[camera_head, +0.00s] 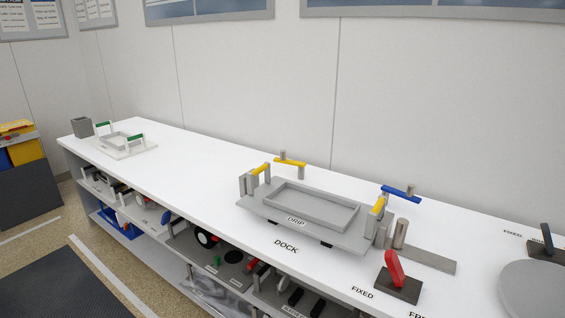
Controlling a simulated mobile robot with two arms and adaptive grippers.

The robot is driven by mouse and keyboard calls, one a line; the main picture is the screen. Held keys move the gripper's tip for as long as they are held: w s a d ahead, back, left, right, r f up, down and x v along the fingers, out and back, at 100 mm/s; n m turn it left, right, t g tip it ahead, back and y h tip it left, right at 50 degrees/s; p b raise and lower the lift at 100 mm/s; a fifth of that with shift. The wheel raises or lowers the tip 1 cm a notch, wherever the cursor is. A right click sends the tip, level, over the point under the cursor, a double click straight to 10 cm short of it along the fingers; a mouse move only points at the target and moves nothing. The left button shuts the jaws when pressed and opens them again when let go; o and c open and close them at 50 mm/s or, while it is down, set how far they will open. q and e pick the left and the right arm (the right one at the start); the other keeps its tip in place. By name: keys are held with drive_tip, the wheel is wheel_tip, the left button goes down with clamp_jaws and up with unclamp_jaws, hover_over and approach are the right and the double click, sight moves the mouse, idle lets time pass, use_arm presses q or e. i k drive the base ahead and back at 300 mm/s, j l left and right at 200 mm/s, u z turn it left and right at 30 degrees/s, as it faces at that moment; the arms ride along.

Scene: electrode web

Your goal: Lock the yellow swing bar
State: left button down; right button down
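A yellow swing bar (290,161) sits on a grey post behind the grey tray marked DRIP (312,206), near the tray's back left. It points left and right in the picture. The tray has a yellow-topped handle at its left end (261,168) and another at its right end (378,205). A blue bar (400,191) on a similar post stands behind the tray's right end. I cannot tell whether either bar touches the tray. Neither of my grippers is in view.
The white bench (190,165) is clear between the DRIP tray and a smaller tray with green handles (124,143). A red lever (394,268) stands upright on a dark base at front right, near a grey disc (535,288). Shelves below hold several parts.

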sight(282, 159)
drive_tip(key=j+z, duration=0.1)
drive_tip(key=z, duration=0.65)
drive_tip(key=j+z, duration=0.15)
drive_tip(key=z, duration=0.2)
drive_tip(key=j+z, duration=0.25)
drive_tip(key=j, duration=0.15)
drive_tip(key=k+j+z, duration=0.1)
drive_tip(key=j+z, duration=0.15)
drive_tip(key=j, duration=0.15)
drive_tip(key=k+j+z, duration=0.1)
drive_tip(key=j+z, duration=0.15)
drive_tip(key=j, duration=0.15)
drive_tip(key=k+j+z, duration=0.25)
drive_tip(key=i+j, duration=0.1)
drive_tip(key=j, duration=0.05)
